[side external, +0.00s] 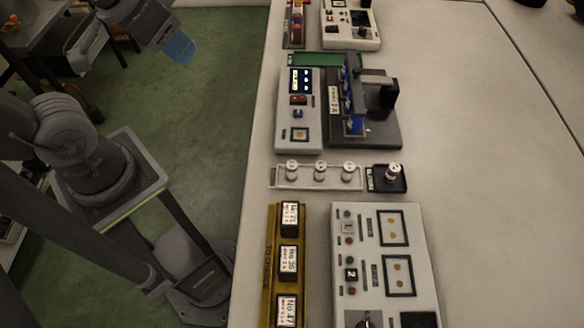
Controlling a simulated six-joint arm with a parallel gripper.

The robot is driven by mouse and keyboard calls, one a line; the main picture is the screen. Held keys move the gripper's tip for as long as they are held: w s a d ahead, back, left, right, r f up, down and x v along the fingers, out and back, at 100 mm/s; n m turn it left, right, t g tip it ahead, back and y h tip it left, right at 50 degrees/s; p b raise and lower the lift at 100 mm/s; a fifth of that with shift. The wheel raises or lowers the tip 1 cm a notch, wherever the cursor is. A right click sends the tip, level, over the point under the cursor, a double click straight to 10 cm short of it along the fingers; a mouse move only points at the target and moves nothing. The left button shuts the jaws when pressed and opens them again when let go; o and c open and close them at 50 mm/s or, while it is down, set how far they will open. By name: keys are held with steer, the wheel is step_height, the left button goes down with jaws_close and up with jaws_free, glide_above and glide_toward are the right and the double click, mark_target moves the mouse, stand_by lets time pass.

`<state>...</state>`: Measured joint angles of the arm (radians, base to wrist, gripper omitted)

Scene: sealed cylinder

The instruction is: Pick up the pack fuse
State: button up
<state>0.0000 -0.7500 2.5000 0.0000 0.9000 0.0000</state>
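Three small white cylinders stand in a row on a clear rack (276,178) at the table's left side: a left one (292,172), a middle one (320,172) and a right one (348,172). Another pale cylinder (393,172) stands in a small black holder (374,184) just right of the rack. The labels are too small to read, so I cannot tell which is the pack fuse. My gripper (181,48), with blue tips, is at the upper left, over the green floor and left of the table, well apart from the cylinders. Its finger gap cannot be made out.
A yellow tray (271,245) with labelled black blocks and a white panel (424,235) with buttons lie in front of the rack. Behind it stand a grey control box (285,128) and a dark fixture (390,135) with blue parts.

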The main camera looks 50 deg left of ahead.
steer(key=n+g+y, duration=0.1)
steer(key=n+g, duration=0.4)
steer(key=n, duration=0.4)
glide_above(292, 165)
steer(key=s+d, duration=0.1)
step_height(292, 165, down, 15)
steer(key=f, duration=0.8)
steer(key=shift+w+a+f, duration=0.1)
steer(key=shift+w+a, duration=0.1)
steer(key=shift+w, duration=0.15)
steer(key=shift+w+a+f, duration=0.15)
steer(key=shift+a+f, duration=0.05)
steer(key=shift+f, duration=1.2)
steer(key=shift+w+a+f, duration=0.1)
steer(key=shift+a+f, duration=0.05)
steer(key=shift+f, duration=1.25)
steer(key=shift+c, duration=0.3)
steer(key=c, duration=0.6)
